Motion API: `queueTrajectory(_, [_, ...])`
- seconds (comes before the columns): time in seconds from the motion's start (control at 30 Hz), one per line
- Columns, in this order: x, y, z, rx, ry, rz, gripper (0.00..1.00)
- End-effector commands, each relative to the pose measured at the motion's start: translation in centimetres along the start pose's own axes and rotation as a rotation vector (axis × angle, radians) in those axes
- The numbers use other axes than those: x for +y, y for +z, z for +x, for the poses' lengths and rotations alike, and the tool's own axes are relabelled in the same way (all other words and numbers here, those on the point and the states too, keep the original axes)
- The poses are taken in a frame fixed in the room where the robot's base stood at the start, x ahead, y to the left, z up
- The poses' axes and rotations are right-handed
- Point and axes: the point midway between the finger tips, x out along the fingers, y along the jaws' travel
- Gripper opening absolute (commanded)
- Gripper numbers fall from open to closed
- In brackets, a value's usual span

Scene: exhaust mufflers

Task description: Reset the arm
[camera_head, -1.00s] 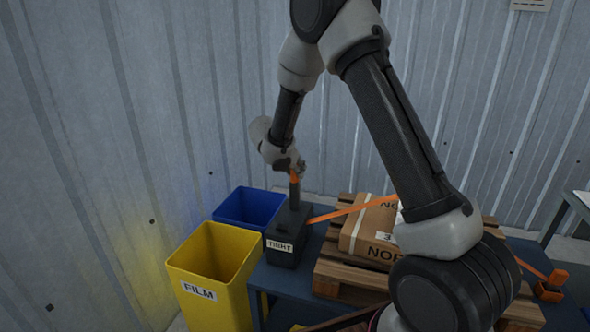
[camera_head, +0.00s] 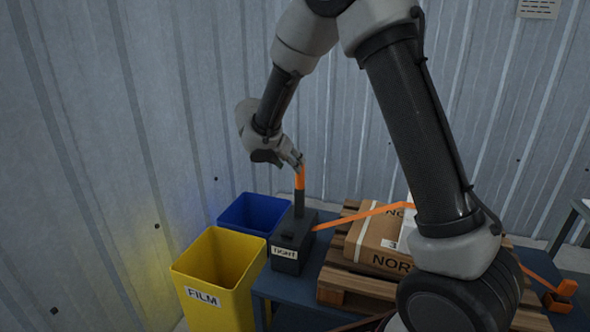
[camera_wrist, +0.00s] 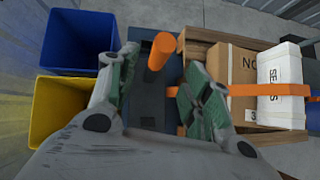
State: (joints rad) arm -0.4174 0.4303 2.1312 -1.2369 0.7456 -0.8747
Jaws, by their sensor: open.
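My gripper (camera_head: 294,160) is just above the upright lever, which has an orange grip (camera_head: 299,177) and stands on a dark box labelled "TIGHT" (camera_head: 285,254). In the wrist view my gripper (camera_wrist: 160,88) has its two green-padded fingers spread wide apart. The orange grip (camera_wrist: 162,50) shows beyond the fingertips, in the gap between them, and nothing is held. An orange strap (camera_head: 360,215) runs from the box over the carton. My arm bends down from the top of the head view.
A yellow bin marked "FILM" (camera_head: 243,300) and a blue bin (camera_head: 232,206) stand left of the dark box. A brown carton (camera_head: 375,242) lies on a wooden pallet (camera_head: 345,277) to the right. A corrugated wall is behind. A white box (camera_wrist: 280,85) shows in the wrist view.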

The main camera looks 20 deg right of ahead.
Motion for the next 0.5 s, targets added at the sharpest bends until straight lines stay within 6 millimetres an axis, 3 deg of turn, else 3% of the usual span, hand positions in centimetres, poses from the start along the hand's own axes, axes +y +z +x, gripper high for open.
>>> queueTrajectory(0.17, [-0.04, -0.01, -1.28, 0.0, -0.001, -0.001, 0.49])
queueTrajectory(0.5, [-0.04, -0.01, -1.34, 0.0, -0.001, 0.015, 0.49])
